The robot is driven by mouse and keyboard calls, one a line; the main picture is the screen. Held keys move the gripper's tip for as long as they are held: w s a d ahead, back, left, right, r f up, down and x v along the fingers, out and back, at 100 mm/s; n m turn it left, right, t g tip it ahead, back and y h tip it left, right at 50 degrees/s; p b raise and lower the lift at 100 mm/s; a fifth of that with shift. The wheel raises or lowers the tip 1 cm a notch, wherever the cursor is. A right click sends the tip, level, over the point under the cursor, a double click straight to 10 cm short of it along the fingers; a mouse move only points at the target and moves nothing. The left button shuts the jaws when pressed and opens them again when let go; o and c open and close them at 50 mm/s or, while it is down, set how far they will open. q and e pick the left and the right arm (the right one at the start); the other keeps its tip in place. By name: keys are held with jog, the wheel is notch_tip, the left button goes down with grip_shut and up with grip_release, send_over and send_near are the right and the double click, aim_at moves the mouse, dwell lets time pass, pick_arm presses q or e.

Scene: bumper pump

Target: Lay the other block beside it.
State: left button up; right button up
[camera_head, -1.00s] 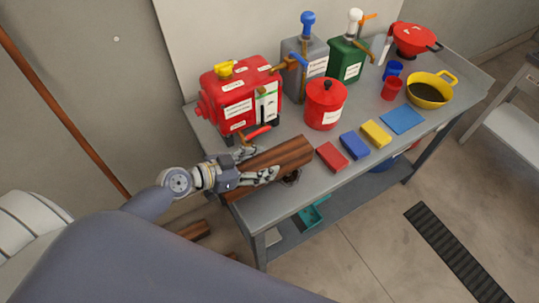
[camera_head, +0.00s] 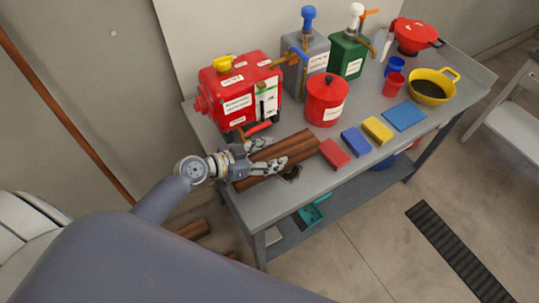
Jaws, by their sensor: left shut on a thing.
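A brown wooden block (camera_head: 293,147) lies lengthwise over the near left part of the grey table (camera_head: 335,185). My left gripper (camera_head: 277,156) is shut on it from the left, with one finger along each side. More brown wood (camera_head: 245,184) shows below and left of the fingers. The gripper hides part of it, so I cannot tell whether this is a second block beside or under the held one. The held block is at or close to the table top. My right gripper is not in view.
A red machine (camera_head: 240,95) stands behind the block, and a red lidded can (camera_head: 326,103) stands behind right. A red brick (camera_head: 334,154) lies close to the block's right end, with blue (camera_head: 356,141) and yellow (camera_head: 377,130) bricks beyond. More brown wood (camera_head: 193,230) shows low at left.

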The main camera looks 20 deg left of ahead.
pick_arm(q)
jog(key=shift+r, duration=0.15)
jog(key=o, duration=1.4)
jog(key=shift+f, duration=0.2)
